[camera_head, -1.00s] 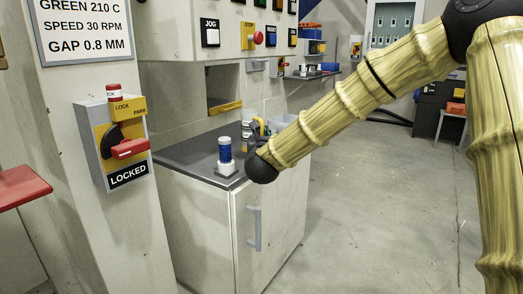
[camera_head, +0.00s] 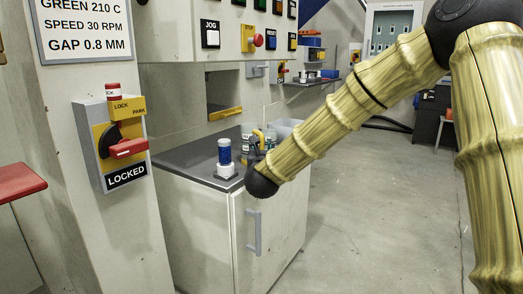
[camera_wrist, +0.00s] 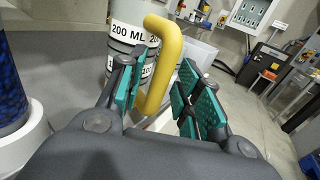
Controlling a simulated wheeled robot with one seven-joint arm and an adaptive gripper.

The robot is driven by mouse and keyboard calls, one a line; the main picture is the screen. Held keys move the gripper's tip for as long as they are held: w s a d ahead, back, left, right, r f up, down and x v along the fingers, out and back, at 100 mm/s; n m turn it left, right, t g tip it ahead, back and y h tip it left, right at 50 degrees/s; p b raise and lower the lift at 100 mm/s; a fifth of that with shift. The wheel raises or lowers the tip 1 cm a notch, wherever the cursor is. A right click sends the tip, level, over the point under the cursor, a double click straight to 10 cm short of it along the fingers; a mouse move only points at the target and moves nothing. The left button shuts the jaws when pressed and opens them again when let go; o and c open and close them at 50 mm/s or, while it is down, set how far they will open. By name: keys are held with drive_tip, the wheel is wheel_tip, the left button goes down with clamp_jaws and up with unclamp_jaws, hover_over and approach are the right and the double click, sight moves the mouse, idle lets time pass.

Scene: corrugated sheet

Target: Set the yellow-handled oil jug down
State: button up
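The oil jug has a yellow handle (camera_wrist: 165,62) and a pale body with black markings reading "200 ML" (camera_wrist: 128,36). In the head view its handle (camera_head: 259,137) shows at the back right of the grey cabinet top (camera_head: 182,157), partly behind my arm's end. The jug's base is hidden, so its contact with the top cannot be seen. My gripper (camera_wrist: 162,85) has its teal-padded fingers on either side of the handle. They stand partly open, with a gap visible at the right finger; the left pad is very near the handle, touch unclear.
A blue cylinder on a white base (camera_head: 225,158) stands left of the gripper on the cabinet top, and close at left in the wrist view (camera_wrist: 10,95). A pale bin (camera_head: 284,128) lies behind.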

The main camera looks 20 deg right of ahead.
drive_tip(key=shift+r, duration=0.15)
drive_tip(key=shift+s+a, duration=0.1)
drive_tip(key=shift+s, duration=0.1)
drive_tip(key=p+v, duration=0.3)
drive_tip(key=v, duration=0.8)
drive_tip(key=shift+s+p, duration=0.3)
